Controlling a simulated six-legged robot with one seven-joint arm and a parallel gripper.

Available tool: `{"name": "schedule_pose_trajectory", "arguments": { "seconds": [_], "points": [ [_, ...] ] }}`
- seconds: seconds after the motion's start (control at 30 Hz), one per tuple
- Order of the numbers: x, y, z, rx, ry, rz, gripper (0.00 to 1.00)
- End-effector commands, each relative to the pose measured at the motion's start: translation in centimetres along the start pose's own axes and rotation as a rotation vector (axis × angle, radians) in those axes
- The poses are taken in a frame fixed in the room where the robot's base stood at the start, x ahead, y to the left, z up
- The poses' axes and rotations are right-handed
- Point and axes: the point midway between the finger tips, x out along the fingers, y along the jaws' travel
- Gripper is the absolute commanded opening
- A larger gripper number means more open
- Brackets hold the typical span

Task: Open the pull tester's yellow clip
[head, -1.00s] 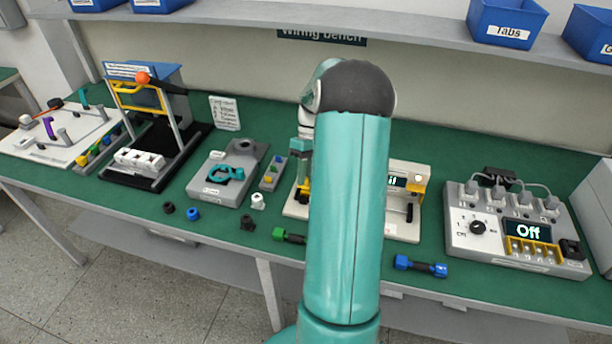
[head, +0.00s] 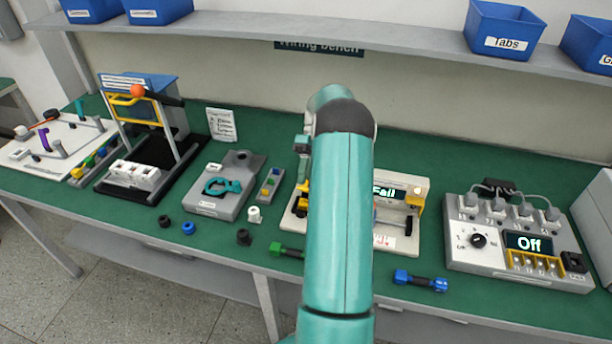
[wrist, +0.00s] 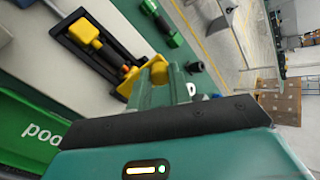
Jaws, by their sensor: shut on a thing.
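The pull tester (head: 405,190) is a pale unit on the green bench, partly hidden behind my arm in the head view. The yellow clip (wrist: 130,84) is at the near end, right at my fingertips. My gripper (wrist: 163,75) is shut on the yellow clip, with yellow showing between the teal fingers. The exact grip is partly hidden by the fingers.
A green-and-black connector (head: 286,250) and a blue-and-black one (head: 420,281) lie near the front edge. A grey switch box (head: 518,243) reading "Off" stands right. A grey fixture with a teal clamp (head: 222,187) is to the left. Blue bins (head: 500,28) sit on the shelf above.

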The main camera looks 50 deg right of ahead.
Motion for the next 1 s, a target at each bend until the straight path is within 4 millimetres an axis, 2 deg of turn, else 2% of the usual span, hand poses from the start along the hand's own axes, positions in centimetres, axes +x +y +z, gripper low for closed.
{"name": "schedule_pose_trajectory", "arguments": {
  "seconds": [0.17,0.2,0.3,0.67,0.87,1.0],
  "points": [
    [-0.1,0.0,0.1,0.001,0.003,0.002,0.0],
    [-0.1,0.0,0.0,0.001,0.003,0.002,0.22],
    [-0.1,0.1,0.0,0.001,0.003,0.002,0.42],
    [-0.3,-0.2,0.1,0.0,0.002,0.002,0.42],
    [-2.1,-2.1,1.1,0.0,0.005,0.005,0.42],
    [-2.1,-4.2,2.8,0.001,0.003,0.003,0.42]
  ]
}}
